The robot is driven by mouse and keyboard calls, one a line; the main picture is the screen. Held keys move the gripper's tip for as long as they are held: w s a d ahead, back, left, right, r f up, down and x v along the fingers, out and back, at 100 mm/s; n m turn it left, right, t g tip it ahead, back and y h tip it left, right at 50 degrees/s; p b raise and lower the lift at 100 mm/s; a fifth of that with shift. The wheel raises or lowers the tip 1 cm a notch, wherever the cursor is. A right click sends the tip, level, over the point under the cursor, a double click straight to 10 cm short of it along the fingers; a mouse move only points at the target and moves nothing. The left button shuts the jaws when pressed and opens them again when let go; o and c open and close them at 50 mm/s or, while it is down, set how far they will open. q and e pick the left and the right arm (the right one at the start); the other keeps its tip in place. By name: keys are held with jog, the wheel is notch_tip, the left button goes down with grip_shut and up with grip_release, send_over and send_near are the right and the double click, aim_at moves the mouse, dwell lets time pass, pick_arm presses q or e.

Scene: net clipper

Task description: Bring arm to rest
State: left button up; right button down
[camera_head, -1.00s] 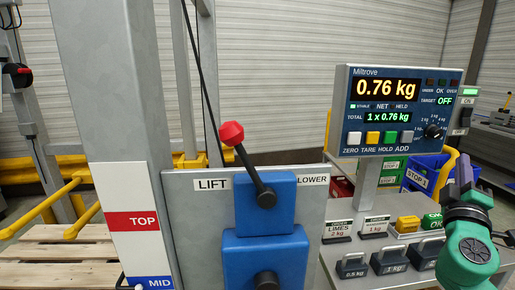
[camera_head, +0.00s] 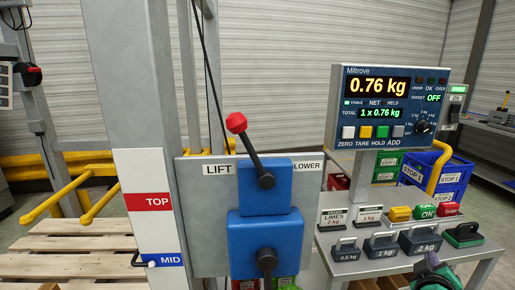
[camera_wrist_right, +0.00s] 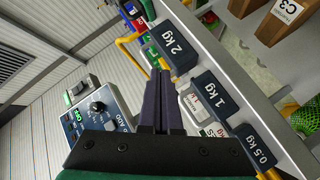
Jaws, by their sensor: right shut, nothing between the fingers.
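My left gripper is not in view.
The blue lever box (camera_head: 264,188) with a red-knobbed lever (camera_head: 236,124) stands at centre. The scale display (camera_head: 387,108) reads 0.76 kg. Weights, including the 2 kg block (camera_head: 420,242), sit on the bench. A wooden pallet (camera_head: 60,245) lies left.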

jog(key=s+a+f+m+g+y, duration=0.1)
jog(key=s+a+f+g+y, duration=0.8)
jog(key=s+a+f, duration=1.1)
jog(key=s+f+x, duration=0.1)
jog(key=s+x, duration=0.1)
jog(key=x, duration=0.8)
jog(key=s+d+x, duration=0.1)
jog(key=s+x, duration=0.2)
jog(key=x, duration=0.8)
jog(key=s+d+f+g, duration=0.1)
jog(key=s+d+f, duration=0.2)
jog(key=s+f, duration=1.3)
jog(key=shift+s+g, duration=0.2)
jog(key=shift+g, duration=0.1)
